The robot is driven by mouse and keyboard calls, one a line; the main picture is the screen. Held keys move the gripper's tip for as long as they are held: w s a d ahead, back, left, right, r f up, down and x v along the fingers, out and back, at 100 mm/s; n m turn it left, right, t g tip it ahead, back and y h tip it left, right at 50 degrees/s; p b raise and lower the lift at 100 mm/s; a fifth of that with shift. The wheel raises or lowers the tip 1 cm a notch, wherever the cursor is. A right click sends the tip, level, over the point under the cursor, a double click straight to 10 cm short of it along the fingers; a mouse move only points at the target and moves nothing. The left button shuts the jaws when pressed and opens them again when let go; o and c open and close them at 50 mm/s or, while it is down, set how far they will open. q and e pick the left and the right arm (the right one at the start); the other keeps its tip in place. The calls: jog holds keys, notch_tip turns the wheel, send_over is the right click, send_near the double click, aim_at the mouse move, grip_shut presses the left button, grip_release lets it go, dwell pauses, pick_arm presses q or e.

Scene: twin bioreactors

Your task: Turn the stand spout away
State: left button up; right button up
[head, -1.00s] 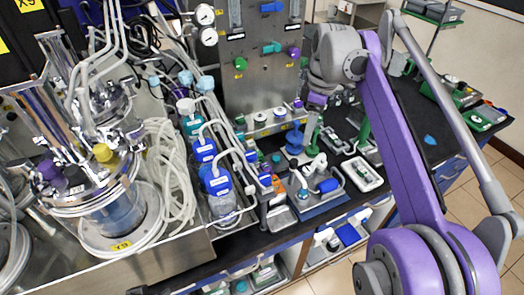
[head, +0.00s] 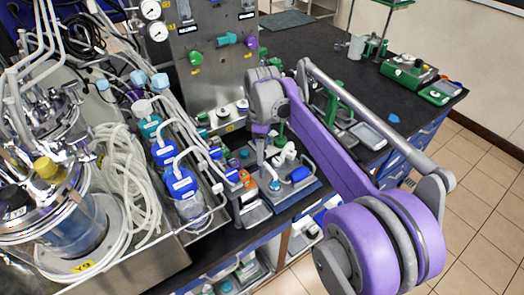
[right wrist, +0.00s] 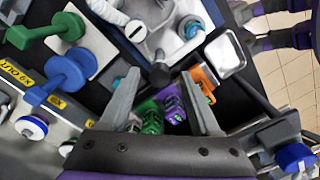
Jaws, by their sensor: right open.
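My right gripper (right wrist: 159,76) is open, its two grey fingers spread in the right wrist view. A short dark round-ended part (right wrist: 160,74) shows between the fingertips, at the edge of a pale blue-grey tray stand (right wrist: 148,42). I cannot tell whether the fingers touch it, or whether it is the stand spout. A white curved piece (right wrist: 108,12) stands on the tray; it also shows in the head view (head: 284,153). In the head view my right gripper (head: 260,155) points down beside the tray stand (head: 290,187), partly hidden by my arm. My left gripper is out of view.
Blue-capped bottles (head: 180,182) and coiled tubing (head: 125,190) are left in the head view.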

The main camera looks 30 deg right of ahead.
jog(key=shift+f, duration=0.3)
grip_shut()
dwell(1.3)
